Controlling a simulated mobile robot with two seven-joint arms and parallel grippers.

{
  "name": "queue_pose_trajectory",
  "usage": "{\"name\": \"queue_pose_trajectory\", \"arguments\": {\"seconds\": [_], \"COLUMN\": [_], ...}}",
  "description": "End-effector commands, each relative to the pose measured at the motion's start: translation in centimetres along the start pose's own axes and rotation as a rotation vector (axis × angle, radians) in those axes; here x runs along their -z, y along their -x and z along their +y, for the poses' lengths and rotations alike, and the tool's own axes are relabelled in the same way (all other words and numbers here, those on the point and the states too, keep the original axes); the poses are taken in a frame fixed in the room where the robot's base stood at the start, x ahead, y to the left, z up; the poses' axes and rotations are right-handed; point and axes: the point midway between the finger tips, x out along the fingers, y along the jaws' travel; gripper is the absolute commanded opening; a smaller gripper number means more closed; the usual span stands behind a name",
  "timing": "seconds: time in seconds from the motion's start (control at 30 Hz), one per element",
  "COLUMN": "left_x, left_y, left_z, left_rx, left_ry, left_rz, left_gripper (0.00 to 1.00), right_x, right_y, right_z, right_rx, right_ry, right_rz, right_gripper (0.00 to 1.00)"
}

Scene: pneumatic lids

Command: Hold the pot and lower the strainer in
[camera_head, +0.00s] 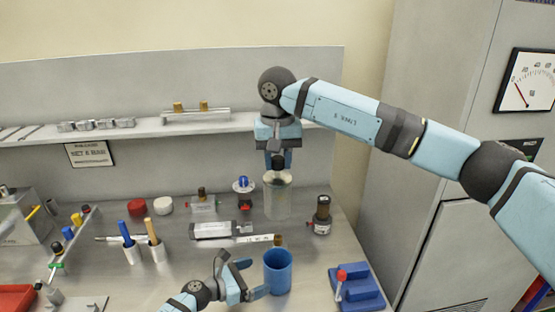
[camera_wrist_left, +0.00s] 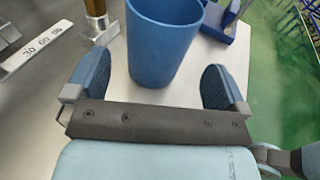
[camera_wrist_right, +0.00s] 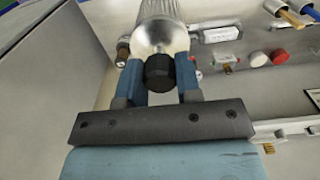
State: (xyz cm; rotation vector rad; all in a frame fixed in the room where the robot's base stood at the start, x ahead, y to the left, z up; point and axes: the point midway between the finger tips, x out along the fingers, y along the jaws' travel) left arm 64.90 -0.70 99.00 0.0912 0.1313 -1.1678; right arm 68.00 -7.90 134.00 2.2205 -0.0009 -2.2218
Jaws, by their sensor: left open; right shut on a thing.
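The pot is a blue open-topped cup (camera_head: 278,272) standing upright at the front of the bench. It also shows in the left wrist view (camera_wrist_left: 163,45). My left gripper (camera_head: 254,278) is open on the pot's left side, its fingers (camera_wrist_left: 157,88) spread to either side with gaps to the wall. The strainer is a silvery mesh cylinder (camera_head: 278,200) with a domed lid and black knob. My right gripper (camera_head: 279,163) is shut on the knob (camera_wrist_right: 160,72) and holds the strainer upright behind the pot, apart from it. The pot's inside bottom is hidden.
A blue block stand with a red-knobbed lever (camera_head: 357,289) is right of the pot. A dark brass-topped bottle (camera_head: 322,216) stands behind it. A shelf (camera_head: 190,124) runs along the back.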

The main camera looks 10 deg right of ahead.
Motion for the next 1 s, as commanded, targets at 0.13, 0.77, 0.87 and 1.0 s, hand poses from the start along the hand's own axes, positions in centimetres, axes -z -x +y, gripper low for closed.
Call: {"name": "queue_pose_trajectory", "arguments": {"seconds": [0.13,0.77,0.87,1.0], "left_x": [-0.2,-0.1,-0.1,-0.1], "left_y": [-2.4,-6.8,-6.8,-6.8], "left_z": [0.0,0.0,0.0,0.0], "left_rx": [0.0,-0.002,-0.002,-0.002], "left_ry": [0.002,0.004,0.004,0.004], "left_rz": [-0.002,-0.001,-0.001,-0.001], "left_gripper": [1.0,1.0,1.0,1.0], "right_x": [0.0,0.0,0.0,0.0], "right_y": [0.0,0.0,0.0,0.0], "right_z": [0.0,0.0,0.0,0.0], "right_rx": [0.0,0.0,0.0,0.0], "right_ry": [0.0,0.0,0.0,0.0], "right_rz": [0.0,0.0,0.0,0.0], "right_gripper": [0.0,0.0,0.0,0.0]}}
